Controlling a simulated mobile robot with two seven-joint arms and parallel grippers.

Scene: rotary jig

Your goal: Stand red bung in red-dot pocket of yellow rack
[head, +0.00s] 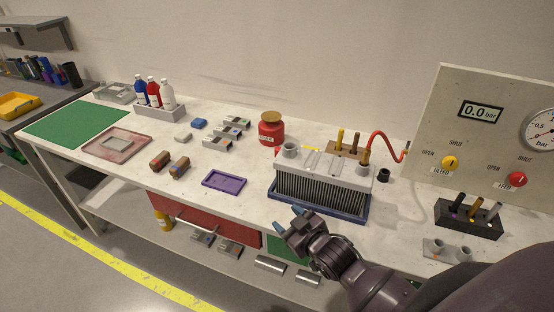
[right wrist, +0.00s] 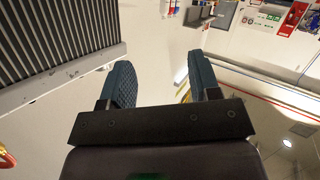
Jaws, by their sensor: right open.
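My right gripper (head: 288,223) is open and empty, in front of the bench's front edge and left of the arm. In the right wrist view its two blue-grey fingers (right wrist: 162,85) are apart with nothing between them. I cannot pick out a clearly red bung or a clearly yellow rack. A brownish rack (head: 345,150) behind the finned block holds upright yellow and brown pegs. A black rack (head: 468,222) at the right holds several dark and tan pegs with small coloured marks. A small black cylinder (head: 384,176) stands between them. My left gripper is not in view.
The grey finned block (head: 322,192) stands in a blue tray, near my right gripper; its fins also show in the right wrist view (right wrist: 55,40). A red jar (head: 271,131), purple tray (head: 224,181) and gauge panel (head: 490,115) surround it.

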